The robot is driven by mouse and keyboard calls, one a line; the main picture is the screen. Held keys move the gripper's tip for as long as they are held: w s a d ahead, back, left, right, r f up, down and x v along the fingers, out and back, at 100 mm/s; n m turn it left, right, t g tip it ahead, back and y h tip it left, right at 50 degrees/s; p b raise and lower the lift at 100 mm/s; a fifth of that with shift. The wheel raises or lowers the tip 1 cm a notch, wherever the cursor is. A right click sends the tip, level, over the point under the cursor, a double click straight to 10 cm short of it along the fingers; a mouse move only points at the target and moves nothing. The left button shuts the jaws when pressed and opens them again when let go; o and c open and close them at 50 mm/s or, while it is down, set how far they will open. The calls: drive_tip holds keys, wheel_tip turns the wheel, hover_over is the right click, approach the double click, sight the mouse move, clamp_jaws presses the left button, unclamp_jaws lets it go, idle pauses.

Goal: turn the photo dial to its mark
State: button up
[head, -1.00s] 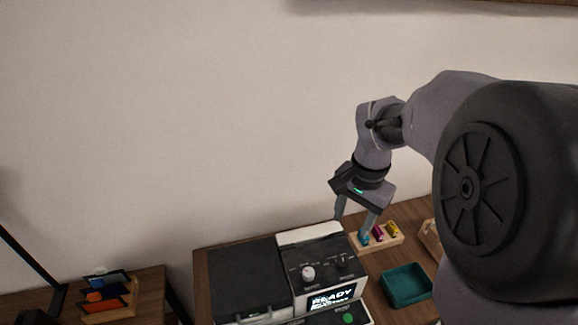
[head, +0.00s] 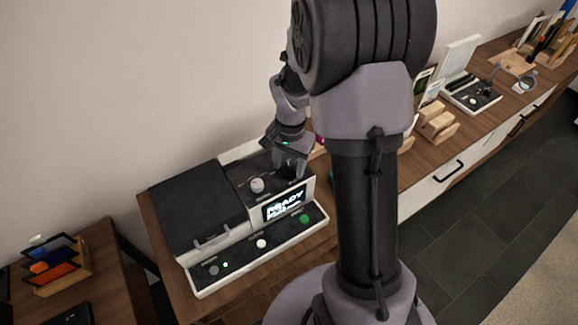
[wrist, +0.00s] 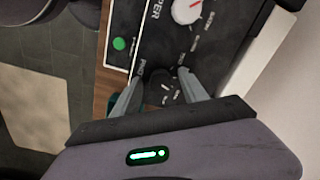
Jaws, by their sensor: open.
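The printer-like machine (head: 200,216) stands on the wooden table, its screen (head: 284,206) reading READY. A small black dial with a pale line, apparently the photo dial (wrist: 160,92), sits on its dark top panel between my fingers in the wrist view. Lettering beside it is partly covered, and its mark cannot be made out clearly. My gripper (wrist: 160,76) is open, one finger on each side of this dial; I cannot tell whether they touch it. In the head view my gripper (head: 291,168) is over the panel's right part and hides the dial.
A white knob (head: 257,185) with a red line, also in the wrist view (wrist: 187,9), is close by on the panel. A green button (head: 304,218) is on the front. A black lid (head: 197,208) covers the left side. My arm blocks the table's middle.

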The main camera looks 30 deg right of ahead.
clamp_jaws()
drive_tip(key=shift+r, duration=0.1)
drive_tip(key=n+p, duration=0.1)
drive_tip(key=n, duration=0.2)
drive_tip(key=shift+n, duration=0.3)
drive_tip(key=shift+d+n+p, duration=0.1)
drive_tip(key=shift+n+p, duration=0.65)
drive_tip(key=shift+n, duration=1.25)
unclamp_jaws()
